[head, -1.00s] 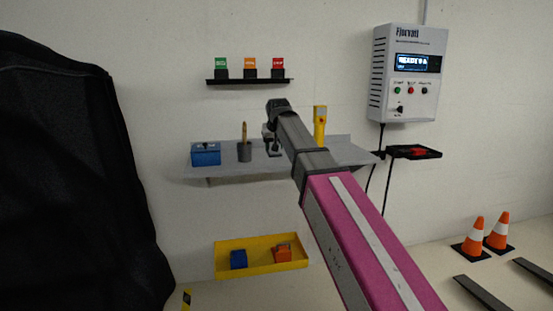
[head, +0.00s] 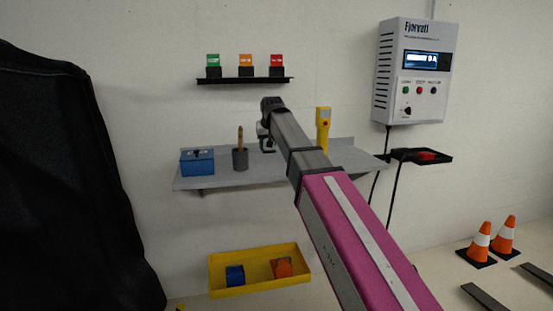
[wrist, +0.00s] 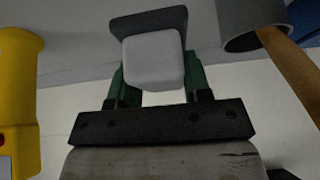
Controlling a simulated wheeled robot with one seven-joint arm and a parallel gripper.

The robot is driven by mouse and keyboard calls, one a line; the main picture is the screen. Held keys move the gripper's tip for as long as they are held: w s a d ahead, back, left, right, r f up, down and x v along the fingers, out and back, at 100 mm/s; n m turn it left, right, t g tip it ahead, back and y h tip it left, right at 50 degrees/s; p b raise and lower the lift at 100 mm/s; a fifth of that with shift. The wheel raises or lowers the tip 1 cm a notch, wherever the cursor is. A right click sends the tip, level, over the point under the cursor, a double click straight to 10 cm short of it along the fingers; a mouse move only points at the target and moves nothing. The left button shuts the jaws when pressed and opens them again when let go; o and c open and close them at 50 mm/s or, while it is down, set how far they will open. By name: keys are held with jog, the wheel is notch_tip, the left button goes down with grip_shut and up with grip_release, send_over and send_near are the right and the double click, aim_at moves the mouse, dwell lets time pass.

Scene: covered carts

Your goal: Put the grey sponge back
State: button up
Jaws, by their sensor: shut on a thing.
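My gripper (wrist: 153,85) is shut on the grey sponge (wrist: 153,62), a pale block between its green fingers in the wrist view. A dark grey slab (wrist: 148,22) shows right behind the sponge; I cannot tell whether it is part of it or touches it. In the head view my gripper (head: 267,140) hangs in front of the grey wall shelf (head: 225,178), between the dark cup and the yellow device. The sponge cannot be made out there.
On the shelf are a blue box (head: 197,162), a cup (head: 240,158) with a wooden-handled tool and a yellow device (head: 323,128). A black ledge (head: 245,81) is above and a yellow tray (head: 260,285) below. A black cover (head: 70,180) stands at left.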

jog(key=w+d+f, duration=0.1)
jog(key=w, duration=0.1)
jog(key=w+d+f, duration=0.1)
jog(key=w, duration=0.1)
jog(key=w+d+f, duration=0.1)
jog(key=w+f, duration=0.1)
jog(key=shift+d+f, duration=0.1)
jog(key=shift+d, duration=0.2)
notch_tip(320, 180, down, 4)
jog(key=shift+f, duration=0.1)
jog(key=o, duration=0.8)
jog(key=shift+o, duration=0.2)
jog(key=v, duration=1.2)
